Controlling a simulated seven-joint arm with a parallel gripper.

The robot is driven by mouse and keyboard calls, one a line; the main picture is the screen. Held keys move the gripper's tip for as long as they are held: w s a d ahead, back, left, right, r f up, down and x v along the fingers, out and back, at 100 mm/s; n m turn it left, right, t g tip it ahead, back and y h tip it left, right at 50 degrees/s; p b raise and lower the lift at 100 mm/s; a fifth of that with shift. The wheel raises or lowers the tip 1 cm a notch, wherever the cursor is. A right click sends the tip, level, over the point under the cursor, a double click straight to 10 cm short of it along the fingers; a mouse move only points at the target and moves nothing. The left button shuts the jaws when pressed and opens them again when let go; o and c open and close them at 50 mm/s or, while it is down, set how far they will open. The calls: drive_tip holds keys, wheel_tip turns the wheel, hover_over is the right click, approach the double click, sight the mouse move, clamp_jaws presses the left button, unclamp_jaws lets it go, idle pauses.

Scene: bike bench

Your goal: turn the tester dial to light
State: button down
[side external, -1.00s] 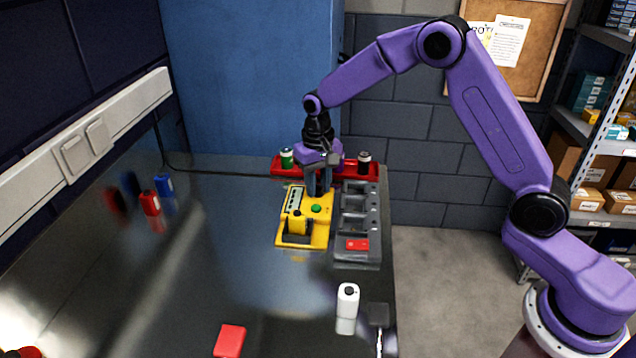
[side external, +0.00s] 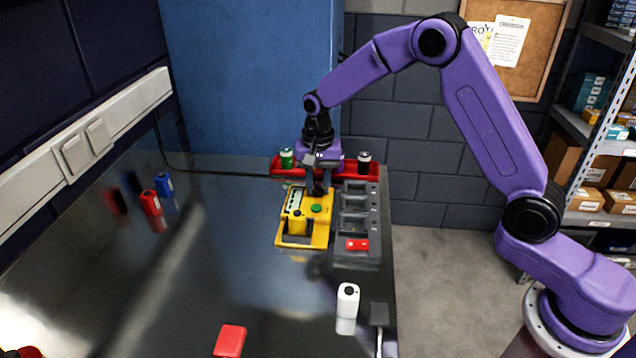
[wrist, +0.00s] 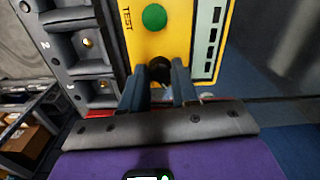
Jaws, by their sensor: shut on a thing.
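The yellow tester (side external: 318,228) stands on the bench, with a green button (side external: 316,209) on its top. In the wrist view, the yellow tester face (wrist: 143,42) shows the green button (wrist: 154,17), the printed word TEST and a strip of dark windows (wrist: 212,38). The black dial (wrist: 160,66) is between my fingertips at the near end of that face. My gripper (side external: 319,190) points down at the tester's far end and is shut on the dial; it also shows in the wrist view (wrist: 160,80). The fingers hide part of the dial, and I cannot read its setting.
A grey compartment tray (side external: 357,255) stands right beside the tester, with a red block (side external: 357,244) in it. A red tray (side external: 283,173) with a green cell (side external: 287,157) and a dark cell (side external: 364,162) is behind.

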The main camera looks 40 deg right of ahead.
sight(318, 185)
drive_tip(key=c, duration=0.8)
unclamp_jaws()
drive_tip(key=shift+c, duration=0.2)
wheel_tip(318, 185, up, 18)
drive_tip(key=shift+f, duration=0.25)
drive_tip(key=s+a+f+n, duration=0.1)
drive_tip(key=s+a+n, duration=0.1)
drive_tip(key=s+n, duration=0.45)
drive_tip(key=s+a+f+n, duration=0.1)
drive_tip(key=s+a+n, duration=0.15)
drive_tip(key=s, duration=0.75)
drive_tip(key=s+d+f+n, duration=0.3)
drive_tip(key=s+d+n, duration=0.1)
drive_tip(key=s, duration=0.6)
drive_tip(key=s+d+f+n, duration=0.3)
drive_tip(key=s+d+n, duration=0.2)
drive_tip(key=s, duration=0.6)
drive_tip(key=shift+s+f+n, duration=0.15)
drive_tip(key=shift+f+n, duration=0.05)
drive_tip(key=shift+n, duration=0.9)
